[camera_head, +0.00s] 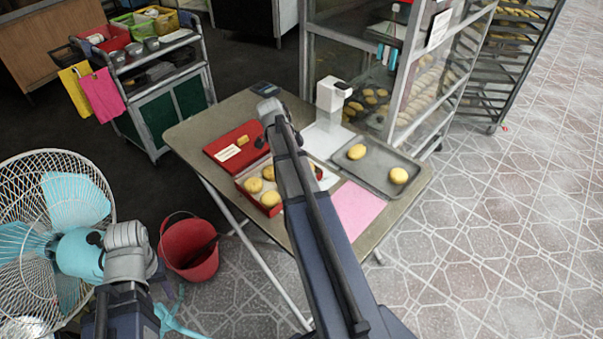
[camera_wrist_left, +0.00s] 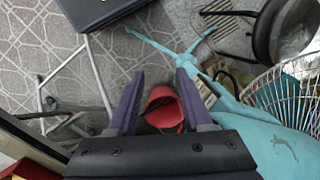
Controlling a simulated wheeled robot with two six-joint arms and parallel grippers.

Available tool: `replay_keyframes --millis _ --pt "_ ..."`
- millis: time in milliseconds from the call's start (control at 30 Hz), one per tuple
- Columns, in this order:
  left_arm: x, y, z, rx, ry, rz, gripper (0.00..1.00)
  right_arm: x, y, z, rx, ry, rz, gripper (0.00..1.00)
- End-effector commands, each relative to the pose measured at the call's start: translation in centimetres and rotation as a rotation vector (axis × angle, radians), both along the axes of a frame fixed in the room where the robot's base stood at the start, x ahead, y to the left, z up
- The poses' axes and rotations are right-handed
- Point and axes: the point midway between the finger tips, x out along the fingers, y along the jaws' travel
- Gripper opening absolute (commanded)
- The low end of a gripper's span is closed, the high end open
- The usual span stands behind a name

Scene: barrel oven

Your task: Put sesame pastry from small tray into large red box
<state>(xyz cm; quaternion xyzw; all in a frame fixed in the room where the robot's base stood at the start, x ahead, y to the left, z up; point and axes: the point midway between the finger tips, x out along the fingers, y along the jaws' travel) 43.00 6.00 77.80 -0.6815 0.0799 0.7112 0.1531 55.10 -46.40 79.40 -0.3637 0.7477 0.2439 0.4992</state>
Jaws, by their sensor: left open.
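A grey tray (camera_head: 377,168) on the table's right side holds two golden pastries, one at its back left (camera_head: 356,152) and one at its front right (camera_head: 398,175). Sesame is too small to make out. An open red box (camera_head: 243,191) stands left of the tray, with several pastries inside and its lid (camera_head: 222,154) folded back. My right arm crosses in front of the box and hides part of it; its gripper cannot be seen. My left gripper (camera_wrist_left: 158,74) is open and empty in the left wrist view, above the floor and away from the table.
A red bucket (camera_head: 190,262) and a fan (camera_head: 50,215) stand on the floor left of the table (camera_head: 187,132). A white scale (camera_head: 331,100) and a pink sheet (camera_head: 357,212) lie near the tray. A glass cabinet (camera_head: 440,80) stands behind.

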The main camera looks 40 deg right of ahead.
Motion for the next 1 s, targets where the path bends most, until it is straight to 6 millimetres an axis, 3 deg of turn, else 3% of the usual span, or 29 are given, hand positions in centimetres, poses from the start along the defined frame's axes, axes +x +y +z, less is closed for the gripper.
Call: replay_keyframes --millis 33,133,567,600,700,1000 --pt "0.0 0.0 -1.3 0.000 0.000 0.000 0.50 0.0 0.0 -1.3 0.000 0.000 0.000 0.18" --pt "0.0 0.0 -2.4 0.000 0.000 0.000 0.50 0.0 0.0 -2.4 0.000 0.000 0.000 0.18" --pt "0.0 0.0 -2.7 0.000 0.000 0.000 0.50 0.0 0.0 -2.7 0.000 0.000 0.000 0.18" --pt "0.0 0.0 -2.6 0.000 0.000 0.000 0.50 0.0 0.0 -2.6 0.000 0.000 0.000 0.76" --pt "0.0 0.0 -2.6 0.000 0.000 0.000 0.50 0.0 0.0 -2.6 0.000 0.000 0.000 0.86" --pt "0.0 0.0 -2.4 0.000 0.000 0.000 0.50 0.0 0.0 -2.4 0.000 0.000 0.000 0.86"
